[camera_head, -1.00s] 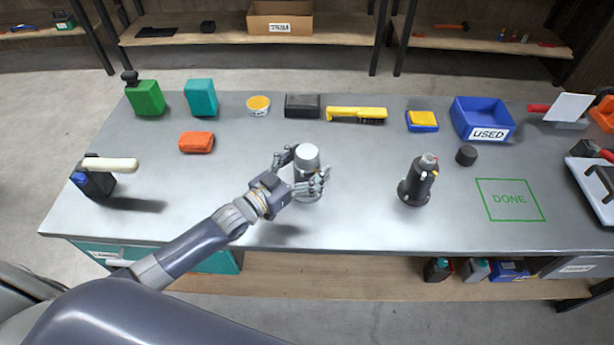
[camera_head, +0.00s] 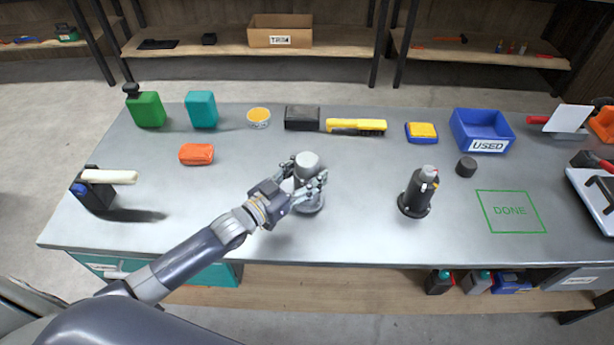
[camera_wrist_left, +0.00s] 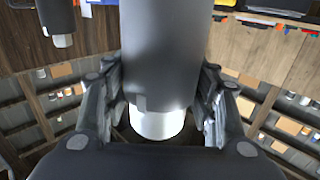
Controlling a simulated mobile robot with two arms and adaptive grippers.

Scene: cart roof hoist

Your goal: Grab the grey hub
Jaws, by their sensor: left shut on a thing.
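The grey hub (camera_head: 306,166) stands on the workbench left of its middle, a grey cylinder with a pale top and a wider base. My left gripper (camera_head: 308,185) is shut on it, with a finger on either side of its body. In the left wrist view the hub (camera_wrist_left: 163,60) fills the space between the fingers, and its white end (camera_wrist_left: 157,124) points toward the palm. The fingers partly hide the hub in the head view. My right gripper is not in view.
A dark cylindrical unit (camera_head: 418,192) stands to the right on the workbench (camera_head: 350,230). A yellow brush (camera_head: 356,126) and several containers line the back.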

